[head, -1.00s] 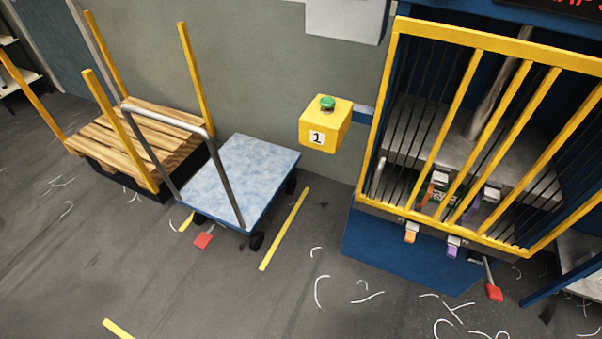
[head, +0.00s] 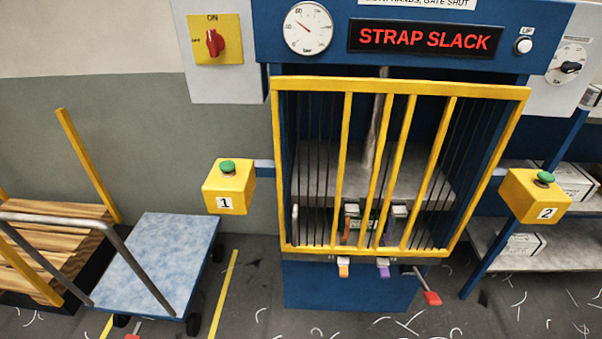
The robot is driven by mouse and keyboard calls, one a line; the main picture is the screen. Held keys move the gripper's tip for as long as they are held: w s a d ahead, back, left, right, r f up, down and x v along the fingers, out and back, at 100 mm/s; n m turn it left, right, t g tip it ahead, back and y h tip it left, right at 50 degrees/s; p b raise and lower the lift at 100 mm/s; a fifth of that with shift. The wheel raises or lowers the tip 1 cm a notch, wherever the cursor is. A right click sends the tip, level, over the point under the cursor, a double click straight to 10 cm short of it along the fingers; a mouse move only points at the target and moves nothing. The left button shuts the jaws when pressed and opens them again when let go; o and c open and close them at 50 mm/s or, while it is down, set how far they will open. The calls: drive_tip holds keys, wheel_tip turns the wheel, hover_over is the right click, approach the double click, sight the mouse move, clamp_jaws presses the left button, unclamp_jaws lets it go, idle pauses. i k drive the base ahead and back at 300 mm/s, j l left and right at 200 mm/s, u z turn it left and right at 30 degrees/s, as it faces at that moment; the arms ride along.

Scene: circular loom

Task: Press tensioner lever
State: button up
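A blue press with a yellow barred gate (head: 402,87) stands at centre right in the head view, and its display (head: 425,38) reads "STRAP SLACK". A metal lever with a red end (head: 432,298) sticks out low at the press's right front. An orange tab (head: 344,269) and a purple tab (head: 383,270) hang just below the gate. No label shows which part is the tensioner lever. Behind the bars are grey clamp-like parts and a green item, partly hidden. The gate is down across the opening. My gripper is not in view.
Yellow button boxes marked 1 (head: 226,200) and 2 (head: 536,205) flank the press. A blue-topped cart (head: 155,262) and a wooden pallet trolley (head: 55,240) stand left. A shelf (head: 500,240) with boxes is right. Strap scraps litter the floor (head: 265,310).

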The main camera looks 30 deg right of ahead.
sight(431, 298)
drive_tip(key=z, duration=1.2)
